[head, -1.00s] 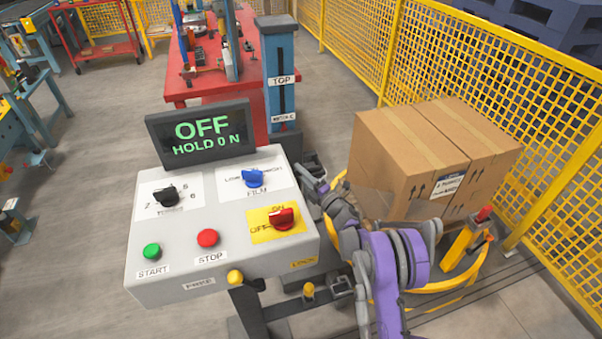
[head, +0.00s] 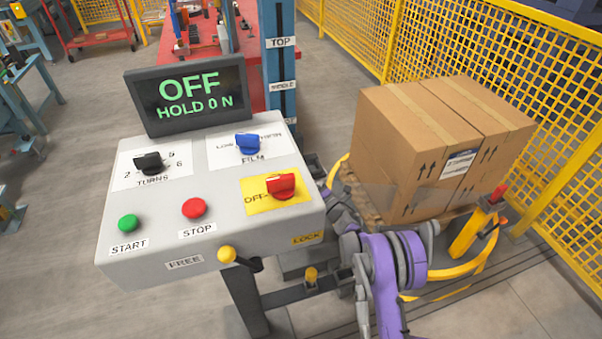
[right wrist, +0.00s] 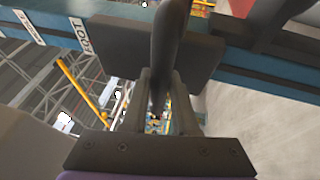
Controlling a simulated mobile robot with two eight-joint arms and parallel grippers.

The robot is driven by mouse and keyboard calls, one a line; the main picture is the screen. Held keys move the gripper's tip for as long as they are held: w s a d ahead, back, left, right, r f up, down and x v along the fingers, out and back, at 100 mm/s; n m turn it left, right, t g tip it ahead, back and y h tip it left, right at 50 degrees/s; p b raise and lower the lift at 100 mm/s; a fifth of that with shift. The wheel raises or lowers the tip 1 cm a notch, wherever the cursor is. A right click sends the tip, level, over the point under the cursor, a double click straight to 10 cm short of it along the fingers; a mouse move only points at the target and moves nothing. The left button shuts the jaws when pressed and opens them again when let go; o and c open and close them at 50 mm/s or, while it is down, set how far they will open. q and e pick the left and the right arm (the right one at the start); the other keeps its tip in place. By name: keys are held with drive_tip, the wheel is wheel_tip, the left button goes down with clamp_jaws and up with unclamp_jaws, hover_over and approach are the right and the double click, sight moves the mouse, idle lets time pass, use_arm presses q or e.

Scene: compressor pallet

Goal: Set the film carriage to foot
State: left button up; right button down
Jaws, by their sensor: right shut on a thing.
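The film carriage is a dark block (right wrist: 128,48) on the blue mast (right wrist: 262,82) in the right wrist view. It sits right beside the FOOT label (right wrist: 78,33), touching or nearly so. A dark upright handle (right wrist: 168,45) stands out from the block. My right gripper (right wrist: 168,100) is shut on this handle. In the head view the blue mast (head: 279,60) stands behind the console with TOP and MIDDLE labels; the console hides its lower part, and I cannot make out the carriage there. My right gripper is hidden there; only my purple arm shows. My left gripper is not in view.
The grey console (head: 135,200) has a display (head: 190,95) reading OFF, HOLD 0 N. Its yellow-knobbed lever (head: 227,255) points toward FREE. Taped cartons (head: 430,150) stand on a pallet at the right, before a yellow fence (head: 450,50).

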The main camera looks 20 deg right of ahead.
drive_tip(key=shift+s+f, duration=0.1)
drive_tip(key=shift+f, duration=0.1)
drive_tip(key=c, duration=0.7)
unclamp_jaws()
drive_tip(key=shift+f, duration=0.1)
drive_tip(key=v, duration=1)
drive_tip(key=shift+s+d+p, duration=0.2)
drive_tip(key=shift+s+p, duration=0.15)
